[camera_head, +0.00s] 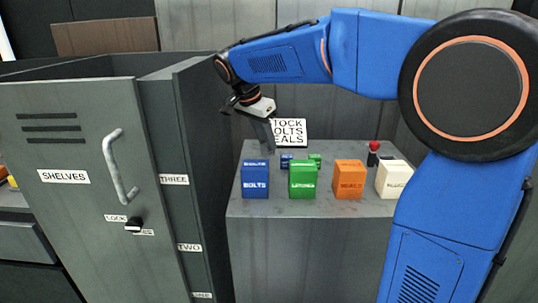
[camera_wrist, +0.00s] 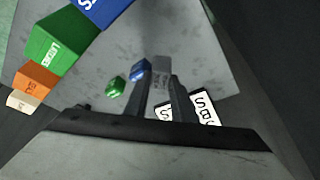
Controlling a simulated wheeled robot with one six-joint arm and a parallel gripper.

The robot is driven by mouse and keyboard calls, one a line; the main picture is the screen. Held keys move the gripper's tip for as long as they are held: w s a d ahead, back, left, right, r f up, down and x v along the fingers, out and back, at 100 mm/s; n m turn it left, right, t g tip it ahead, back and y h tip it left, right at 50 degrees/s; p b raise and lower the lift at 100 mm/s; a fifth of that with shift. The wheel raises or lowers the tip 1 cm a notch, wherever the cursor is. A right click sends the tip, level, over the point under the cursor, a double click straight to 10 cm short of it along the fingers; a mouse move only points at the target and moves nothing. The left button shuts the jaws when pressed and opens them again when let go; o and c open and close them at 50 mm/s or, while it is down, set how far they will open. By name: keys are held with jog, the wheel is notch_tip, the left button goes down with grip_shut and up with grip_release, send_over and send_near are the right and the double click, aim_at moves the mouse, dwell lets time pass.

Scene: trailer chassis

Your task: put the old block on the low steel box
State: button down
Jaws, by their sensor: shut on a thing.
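A small plain grey block (camera_wrist: 161,69) shows between my fingertips in the wrist view; it carries no readable label. My gripper (camera_head: 271,147) is shut on it, pointing down over the back left of the low steel box (camera_head: 300,245). In the wrist view my gripper (camera_wrist: 160,85) shows two dark fingers, one on each side of the block. In the head view the block cannot be told apart from the grey fingers. Whether its underside touches the box top cannot be told.
On the box stand large blue (camera_head: 255,180), green (camera_head: 302,180), orange (camera_head: 349,179) and white (camera_head: 393,180) blocks. Small blue (camera_head: 286,162) and green (camera_head: 315,160) blocks and a sign (camera_head: 292,131) are behind. A tall grey cabinet (camera_head: 90,190) stands left.

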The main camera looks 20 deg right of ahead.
aim_at(263, 145)
jog(key=shift+a+f, duration=0.1)
jog(key=shift+f, duration=2.05)
jog(key=shift+f, duration=0.15)
jog(key=c, duration=1.5)
grip_release()
jog(key=v, duration=1.2)
jog(key=shift+r, duration=0.2)
jog(key=shift+s, duration=0.1)
